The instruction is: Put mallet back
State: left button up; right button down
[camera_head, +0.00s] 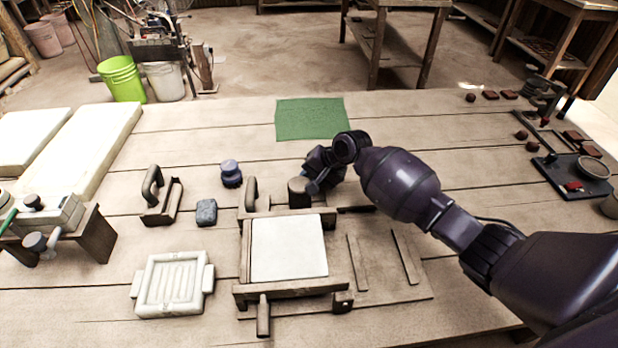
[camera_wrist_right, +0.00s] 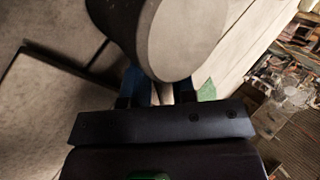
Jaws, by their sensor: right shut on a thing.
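The mallet (camera_head: 299,192) has a dark, round, stubby head and shows at the middle of the work table, just behind the wooden press frame. My right gripper (camera_head: 315,184) is shut on the mallet's handle, to the right of the head; the fingers and most of the handle are hard to see in the head view. In the right wrist view the mallet head (camera_wrist_right: 185,40) fills the top middle, with a pale round face, and its short handle runs between the blue fingertips (camera_wrist_right: 161,88). I cannot tell whether the mallet touches the table. My left gripper is not in view.
A wooden frame (camera_head: 243,286) holds a white slab (camera_head: 288,247) in front of the mallet. A white ribbed mould (camera_head: 172,286), a grey block (camera_head: 206,212) and a blue-topped knob (camera_head: 231,173) stand to its left. A green mat (camera_head: 310,119) lies behind on clear table.

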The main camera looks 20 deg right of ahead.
jog(key=c, duration=0.9)
grip_release()
jog(key=shift+f, duration=0.1)
jog(key=shift+c, duration=0.2)
jog(key=shift+s+d+r, duration=0.1)
jog(key=shift+d+r, duration=0.05)
jog(key=shift+r, duration=0.35)
pick_arm(q)
jog(key=p, duration=0.1)
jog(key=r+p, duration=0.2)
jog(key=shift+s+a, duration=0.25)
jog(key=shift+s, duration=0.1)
pick_arm(e)
jog(key=v, duration=1.1)
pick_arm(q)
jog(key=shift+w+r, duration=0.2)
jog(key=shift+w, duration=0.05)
pick_arm(e)
jog(key=shift+s+d, duration=0.1)
